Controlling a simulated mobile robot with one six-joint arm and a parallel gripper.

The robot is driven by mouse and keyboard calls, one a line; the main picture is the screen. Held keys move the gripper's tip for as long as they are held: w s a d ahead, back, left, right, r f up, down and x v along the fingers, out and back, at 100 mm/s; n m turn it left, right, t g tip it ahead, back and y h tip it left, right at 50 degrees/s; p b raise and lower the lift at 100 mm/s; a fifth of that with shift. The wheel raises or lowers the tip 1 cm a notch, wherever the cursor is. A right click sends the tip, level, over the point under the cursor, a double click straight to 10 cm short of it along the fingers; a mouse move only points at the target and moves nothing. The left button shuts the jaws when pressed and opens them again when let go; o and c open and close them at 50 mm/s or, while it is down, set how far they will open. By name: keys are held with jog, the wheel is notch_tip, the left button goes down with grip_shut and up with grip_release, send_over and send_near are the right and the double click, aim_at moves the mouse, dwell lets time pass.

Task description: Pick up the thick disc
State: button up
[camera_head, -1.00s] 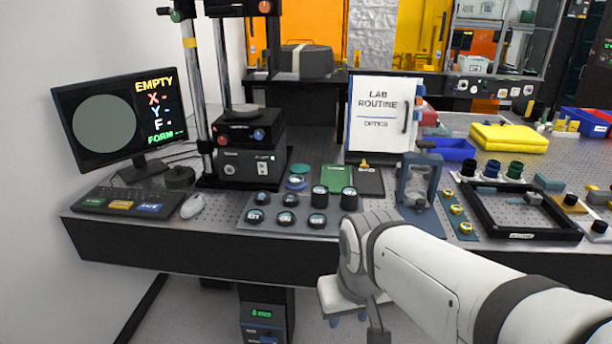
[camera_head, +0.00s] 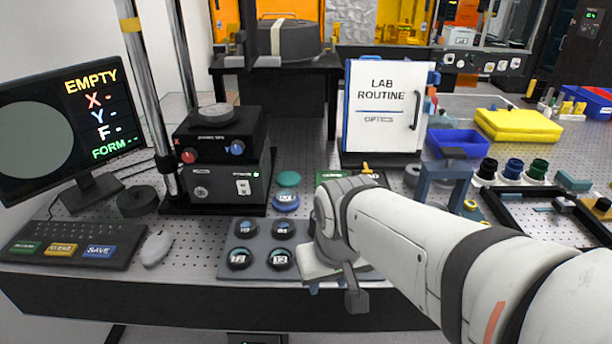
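A grey tray (camera_head: 262,243) on the optical table holds black-rimmed discs with pale labelled tops, including a front disc (camera_head: 240,258) and a back disc (camera_head: 283,228). The visible discs look low and similar in height. The right part of the tray, where two taller discs stood in the earlier view, is hidden behind my arm, so I do not see the thick disc now. My gripper (camera_head: 335,293) is at the tray's right side, near the table's front edge. Its fingers are partly hidden and their opening is unclear. I see nothing held.
The interferometer (camera_head: 225,190) stands behind the tray, with a blue disc (camera_head: 285,201) and a green disc (camera_head: 289,179) beside it. Keyboard (camera_head: 75,245), mouse (camera_head: 157,248) and monitor (camera_head: 70,130) are at left.

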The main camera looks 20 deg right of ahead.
jog(key=shift+o, duration=0.3)
jog(key=shift+d, duration=0.1)
